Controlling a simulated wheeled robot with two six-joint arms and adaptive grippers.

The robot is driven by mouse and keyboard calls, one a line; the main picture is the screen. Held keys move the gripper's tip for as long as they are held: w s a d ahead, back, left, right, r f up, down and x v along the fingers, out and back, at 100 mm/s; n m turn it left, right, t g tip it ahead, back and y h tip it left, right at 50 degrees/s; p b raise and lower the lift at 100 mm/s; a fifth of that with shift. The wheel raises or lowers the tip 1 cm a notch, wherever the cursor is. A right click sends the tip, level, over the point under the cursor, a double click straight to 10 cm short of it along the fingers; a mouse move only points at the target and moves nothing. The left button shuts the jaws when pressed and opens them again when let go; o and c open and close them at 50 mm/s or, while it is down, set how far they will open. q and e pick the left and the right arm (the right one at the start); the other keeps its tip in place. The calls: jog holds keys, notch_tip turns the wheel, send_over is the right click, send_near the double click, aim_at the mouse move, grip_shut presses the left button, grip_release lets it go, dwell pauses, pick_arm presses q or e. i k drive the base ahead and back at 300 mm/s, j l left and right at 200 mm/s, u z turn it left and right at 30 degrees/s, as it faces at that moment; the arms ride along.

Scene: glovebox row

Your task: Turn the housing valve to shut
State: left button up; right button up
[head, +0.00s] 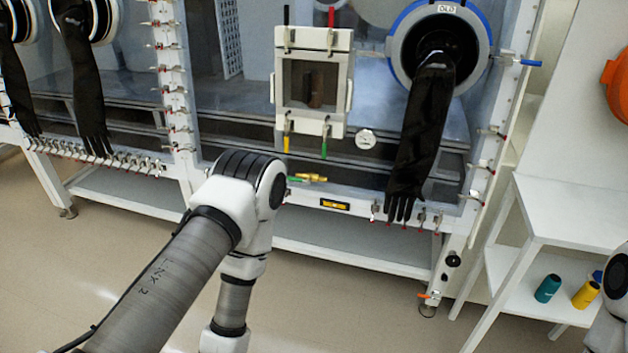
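No part is marked as the housing valve, so I cannot tell for sure which one it is. A small brass valve with a green end (312,178) sits on the lower front rail of the glovebox, just right of my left arm's elbow. A blue handle (531,63) sticks out to the right of the glove port ring (397,45), which has a tag reading "OLD". My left arm bends in the middle of the view and runs down out of the picture. My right arm shows only at the right edge. Neither gripper is in view.
A square framed hatch (338,127) with coloured handles is on the glovebox front. A black glove (425,140) hangs from the port. A white shelf unit (570,210) at right holds a teal spool (547,288) and a yellow spool (586,294). The floor (340,310) is clear in front.

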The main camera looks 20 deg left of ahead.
aim_at(308, 182)
jog(key=i+j+z, duration=0.1)
jog(key=j+z, duration=0.7)
jog(key=j, duration=0.15)
jog(key=j+z, duration=0.45)
jog(key=k+j, duration=0.1)
jog(key=j, duration=0.4)
jog(key=k+j+z, duration=0.1)
jog(key=j, duration=0.4)
jog(key=k+j, duration=0.15)
jog(key=j, duration=0.35)
jog(key=k+j+z, duration=0.1)
jog(key=j, duration=0.4)
jog(key=k+j, duration=0.15)
jog(key=j, duration=0.3)
jog(key=k+j+z, duration=0.1)
jog(key=j, duration=0.4)
jog(key=k+j, duration=0.2)
jog(key=j, duration=0.25)
jog(key=k+j, duration=0.15)
jog(key=j, duration=0.35)
jog(key=z, duration=0.05)
